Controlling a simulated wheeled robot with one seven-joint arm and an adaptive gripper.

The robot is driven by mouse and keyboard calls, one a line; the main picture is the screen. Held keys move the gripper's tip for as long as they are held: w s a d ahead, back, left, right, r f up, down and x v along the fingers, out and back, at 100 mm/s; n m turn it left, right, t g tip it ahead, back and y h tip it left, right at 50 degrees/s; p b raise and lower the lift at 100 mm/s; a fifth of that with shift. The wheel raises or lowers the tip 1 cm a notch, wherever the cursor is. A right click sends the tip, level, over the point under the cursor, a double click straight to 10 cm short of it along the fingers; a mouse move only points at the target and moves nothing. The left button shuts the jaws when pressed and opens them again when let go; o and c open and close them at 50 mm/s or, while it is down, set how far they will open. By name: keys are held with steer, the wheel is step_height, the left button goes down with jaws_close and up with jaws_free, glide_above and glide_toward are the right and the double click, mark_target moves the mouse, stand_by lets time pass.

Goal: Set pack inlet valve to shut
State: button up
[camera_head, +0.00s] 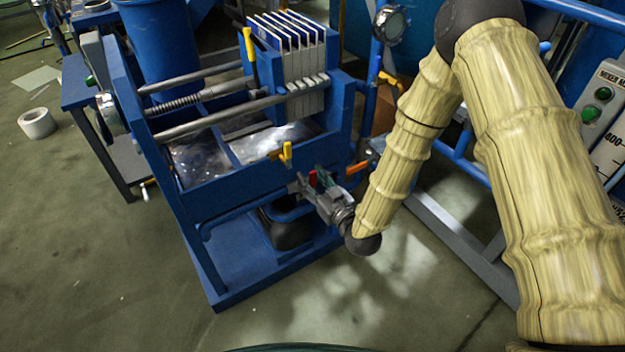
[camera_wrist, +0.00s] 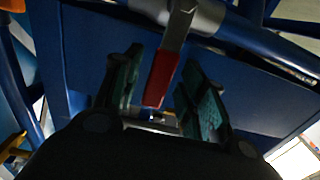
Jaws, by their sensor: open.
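A valve lever with a red grip shows in the wrist view (camera_wrist: 162,78); its metal stem (camera_wrist: 180,25) rises to a grey pipe (camera_wrist: 205,14). The lever hangs between my open fingers, with a visible gap on both sides. My gripper (camera_wrist: 163,68) is open around it. In the head view my gripper (camera_head: 312,187) is at the front right corner of the blue plate press (camera_head: 215,200), and a bit of red (camera_head: 312,179) shows at its fingers. No label tells which valve is the pack inlet valve.
A yellow handle (camera_head: 287,152) stands just above my gripper, and an orange handle (camera_head: 358,168) is to its right. Another yellow handle (camera_head: 248,45) is beside the white plates (camera_head: 300,65). The floor in front is clear.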

steer(key=v, duration=1.2)
stand_by(0.3)
steer(key=s+d+f+m+g+h, duration=0.1)
steer(key=s+d+f+g+h, duration=0.1)
steer(key=s+d+f, duration=0.3)
steer(key=s+d+f+m+g+h, duration=0.2)
steer(key=s+d+f+g+h, duration=0.1)
steer(key=f, duration=0.5)
steer(key=s+d+f+m+g+h, duration=0.1)
steer(key=s+d+f+g+h, duration=0.1)
steer(key=s+d+f, duration=0.3)
steer(key=s+d+f+m+g+h, duration=0.2)
steer(key=s+d+f+g, duration=0.15)
steer(key=s, duration=0.55)
steer(key=s+d+f+m+g+h, duration=0.25)
steer(key=s+d+g, duration=0.2)
steer(key=s, duration=0.45)
step_height(320, 180, up, 27)
steer(key=p, duration=2.7)
steer(key=shift+w+d+f+t+y, duration=0.15)
steer(key=shift+w+d+t+y, duration=0.05)
steer(key=shift+t+y, duration=0.15)
steer(key=shift+n, duration=0.25)
